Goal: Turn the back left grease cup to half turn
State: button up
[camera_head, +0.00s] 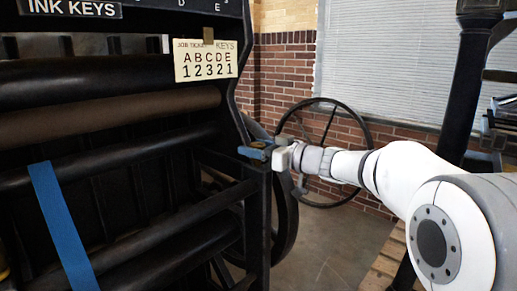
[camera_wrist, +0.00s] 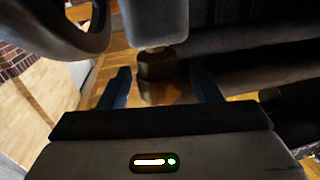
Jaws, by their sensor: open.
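A brass-coloured grease cup (camera_wrist: 160,91) shows in the wrist view, with a darker collar (camera_wrist: 156,64) below a pale grey block (camera_wrist: 155,22). My gripper (camera_wrist: 161,82) is open, its two blue fingers standing on either side of the cup with a gap visible on each side. In the head view my gripper (camera_head: 257,151) is at the right end of the press frame, by its upright. The cup is not clearly visible there, and its turn marking cannot be read in either view.
The black press (camera_head: 120,180) with its rollers fills the left of the head view. A job ticket (camera_head: 206,61) reads KEYS, ABCDE, 12321. A large black handwheel (camera_head: 325,150) stands behind my arm. Open floor (camera_head: 335,262) lies below my arm.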

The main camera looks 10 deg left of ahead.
jog(key=c, duration=1)
jog(key=t+b, duration=0.1)
jog(key=b, duration=0.1)
jog(key=shift+f+m+b, duration=0.3)
jog(key=shift+b, duration=0.05)
jog(key=shift+m+t+h+b, duration=0.3)
jog(key=shift+t+h+b, duration=0.1)
jog(key=shift+b, duration=0.5)
jog(key=shift+r+t+b, duration=0.2)
jog(key=shift+t+b, duration=0.1)
jog(key=o, duration=1)
jog(key=shift+r, duration=0.1)
jog(key=shift+d, duration=0.1)
